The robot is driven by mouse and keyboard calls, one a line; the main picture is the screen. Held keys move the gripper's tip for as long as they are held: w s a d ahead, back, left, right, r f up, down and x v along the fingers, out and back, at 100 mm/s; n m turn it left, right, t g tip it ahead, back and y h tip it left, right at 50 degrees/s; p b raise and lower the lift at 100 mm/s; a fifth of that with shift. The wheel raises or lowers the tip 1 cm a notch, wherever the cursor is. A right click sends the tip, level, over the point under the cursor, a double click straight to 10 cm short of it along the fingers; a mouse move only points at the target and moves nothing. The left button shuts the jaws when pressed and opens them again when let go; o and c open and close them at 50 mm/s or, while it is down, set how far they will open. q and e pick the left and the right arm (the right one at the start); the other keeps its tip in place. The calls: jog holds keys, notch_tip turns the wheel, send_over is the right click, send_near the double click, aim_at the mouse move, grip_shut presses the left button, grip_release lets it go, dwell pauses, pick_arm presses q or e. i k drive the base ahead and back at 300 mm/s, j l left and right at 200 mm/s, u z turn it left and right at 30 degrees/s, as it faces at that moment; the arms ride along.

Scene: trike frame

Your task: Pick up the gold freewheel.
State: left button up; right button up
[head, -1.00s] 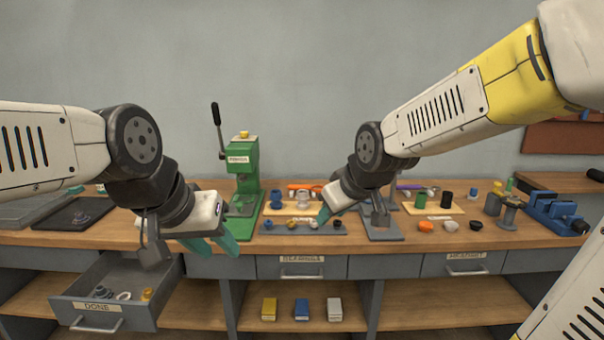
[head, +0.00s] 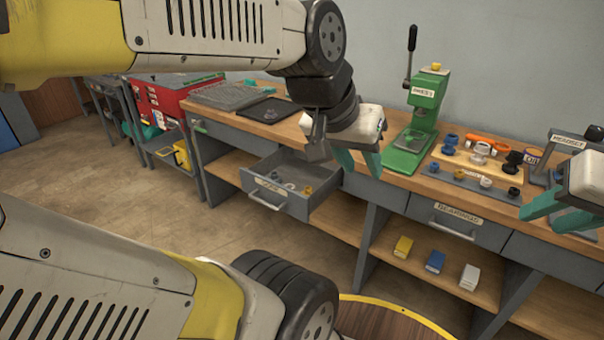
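A small gold part (head: 307,190), which looks like the gold freewheel, lies in the open grey drawer (head: 268,197) left of centre, at the drawer's right side with grey and white parts near it. My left gripper (head: 361,167) is to the right of the drawer, in front of the bench edge, with its teal fingers apart and nothing visible between them. My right gripper (head: 546,214) is at the right edge, in front of the bench, with its teal fingers apart and seemingly empty. It is partly cut off by the frame.
A green press (head: 417,112) stands on the bench behind the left gripper. A grey tray (head: 470,184) holds several small rings, including yellowish ones. Yellow, blue and white boxes (head: 435,261) sit on the lower shelf. A red cabinet (head: 165,103) stands at left. The floor before the drawer is clear.

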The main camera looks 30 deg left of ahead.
aim_at(308, 190)
jog(key=j+u, duration=0.15)
jog(key=u, duration=1.1)
jog(key=k+j, duration=0.05)
